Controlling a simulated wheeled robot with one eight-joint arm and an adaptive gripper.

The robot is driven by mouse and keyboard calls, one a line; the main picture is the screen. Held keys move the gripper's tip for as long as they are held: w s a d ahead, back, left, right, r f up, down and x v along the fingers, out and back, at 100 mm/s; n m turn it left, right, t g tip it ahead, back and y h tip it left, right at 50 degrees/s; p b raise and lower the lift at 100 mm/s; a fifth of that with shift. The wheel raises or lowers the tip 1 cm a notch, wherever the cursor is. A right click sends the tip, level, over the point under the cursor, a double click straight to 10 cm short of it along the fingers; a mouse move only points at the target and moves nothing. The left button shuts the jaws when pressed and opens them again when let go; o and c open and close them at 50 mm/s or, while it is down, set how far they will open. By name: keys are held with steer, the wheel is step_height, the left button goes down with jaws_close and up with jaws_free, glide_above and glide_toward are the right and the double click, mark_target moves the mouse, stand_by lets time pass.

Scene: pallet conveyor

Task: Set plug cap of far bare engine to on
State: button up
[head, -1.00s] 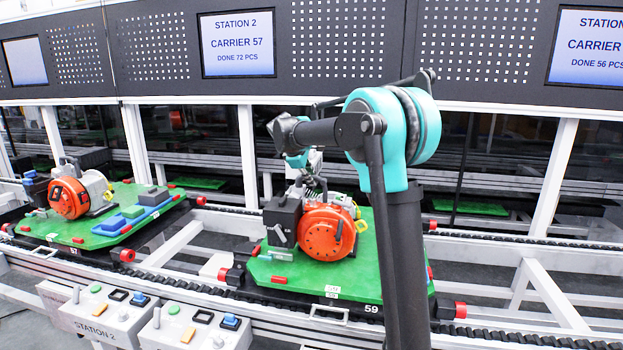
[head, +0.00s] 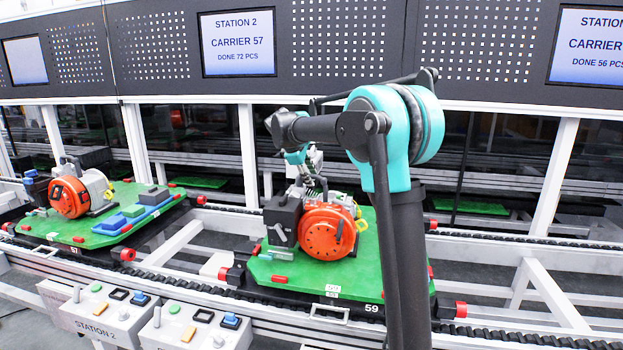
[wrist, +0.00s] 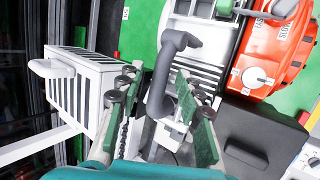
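The engine with a round orange cover (head: 327,232) and a dark box (head: 283,218) sits on the green carrier marked 59 (head: 385,285). My gripper (head: 314,186) is over its top rear, small and partly hidden in the head view. In the wrist view, my gripper's two green-and-grey fingers (wrist: 157,90) are apart. A dark grey curved piece (wrist: 160,78), apparently the plug cap with its lead, stands between them. Gaps show on both sides of it, and its lower end is hard to make out. The orange cover is at the upper right (wrist: 275,65).
A white finned block with a rounded knob (wrist: 52,69) stands close left of the fingers. Another orange-covered engine (head: 70,197) stands with blue and grey parts on the left carrier (head: 75,232). Button boxes (head: 105,312) line the front.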

steer(key=v, duration=1)
steer(key=shift+r, duration=0.15)
steer(key=shift+s+a, duration=0.15)
steer(key=shift+s, duration=0.05)
